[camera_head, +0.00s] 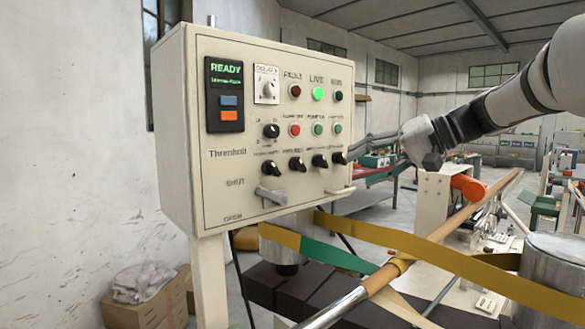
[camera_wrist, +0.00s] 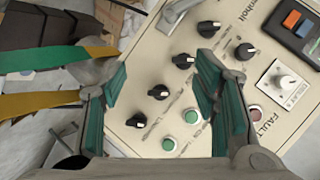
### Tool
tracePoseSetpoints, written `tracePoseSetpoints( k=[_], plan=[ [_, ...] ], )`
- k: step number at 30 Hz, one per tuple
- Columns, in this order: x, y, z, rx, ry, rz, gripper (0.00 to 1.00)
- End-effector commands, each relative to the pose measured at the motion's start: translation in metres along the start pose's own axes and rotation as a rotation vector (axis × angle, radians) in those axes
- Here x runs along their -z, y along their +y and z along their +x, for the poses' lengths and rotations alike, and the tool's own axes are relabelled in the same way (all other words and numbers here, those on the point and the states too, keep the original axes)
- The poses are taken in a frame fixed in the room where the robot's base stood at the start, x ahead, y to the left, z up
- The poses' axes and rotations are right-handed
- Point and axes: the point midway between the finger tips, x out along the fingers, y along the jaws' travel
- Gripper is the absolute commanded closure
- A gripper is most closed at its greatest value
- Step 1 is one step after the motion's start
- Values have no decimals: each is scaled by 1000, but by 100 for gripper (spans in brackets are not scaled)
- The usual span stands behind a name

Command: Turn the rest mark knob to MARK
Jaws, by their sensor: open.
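The control panel (camera_head: 300,130) has a bottom row of several black knobs (camera_head: 297,164), with small blurred labels. I cannot tell which one is the rest mark knob. In the wrist view the row runs slantwise: one knob (camera_wrist: 208,29) by the right finger, a second (camera_wrist: 183,61), a third (camera_wrist: 158,91) and a lower one (camera_wrist: 135,121). My gripper (camera_wrist: 160,85) is open, its green-padded fingers on either side of part of the row in this view. It holds nothing. In the head view my gripper (camera_head: 375,143) is right of the panel, and contact with a knob does not show.
Another black knob (camera_head: 271,131), a white dial (camera_head: 267,90), lamps and green buttons (camera_wrist: 192,117) crowd the panel above the row. A grey lever handle (camera_head: 270,196) juts out below it. Yellow and green belts (camera_head: 400,240) and a wooden roller (camera_head: 450,225) lie below right.

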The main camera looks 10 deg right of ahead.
Motion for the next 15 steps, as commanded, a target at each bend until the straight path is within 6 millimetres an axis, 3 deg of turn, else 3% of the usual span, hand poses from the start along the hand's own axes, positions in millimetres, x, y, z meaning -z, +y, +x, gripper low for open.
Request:
tracePoseSetpoints(
  k=[1,3,6,11,15],
  plan=[
    [22,14,-2,42,29,-4,45],
    [44,22,-7,97,66,-20,45],
    [67,31,-15,156,108,-42,45],
    [82,36,-21,198,139,-62,45],
    [84,33,-12,202,141,-64,45]
  ],
)
